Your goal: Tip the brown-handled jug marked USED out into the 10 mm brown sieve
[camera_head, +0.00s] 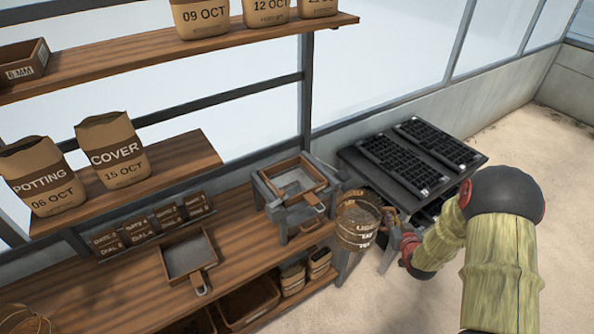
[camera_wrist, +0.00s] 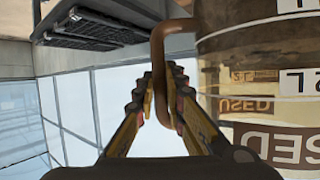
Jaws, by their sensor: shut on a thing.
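The jug marked USED (camera_head: 358,222) is held off the bench in front of the bench's right end. Its clear wall with white marks and the USED label fills the right of the wrist view (camera_wrist: 250,85). My gripper (camera_wrist: 163,92) is shut on the jug's brown handle (camera_wrist: 160,50). In the wrist view the label appears upside down. A brown-framed sieve (camera_head: 292,182) sits on a grey stand on the bench, left of the jug. A grey-meshed sieve (camera_head: 190,256) lies farther left on the bench; I cannot read a size on either.
Black cell trays (camera_head: 405,152) lie on a dark stand right of the jug. Bags marked POTTING (camera_head: 40,178) and COVER (camera_head: 112,152) stand on a shelf. Open floor lies at right.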

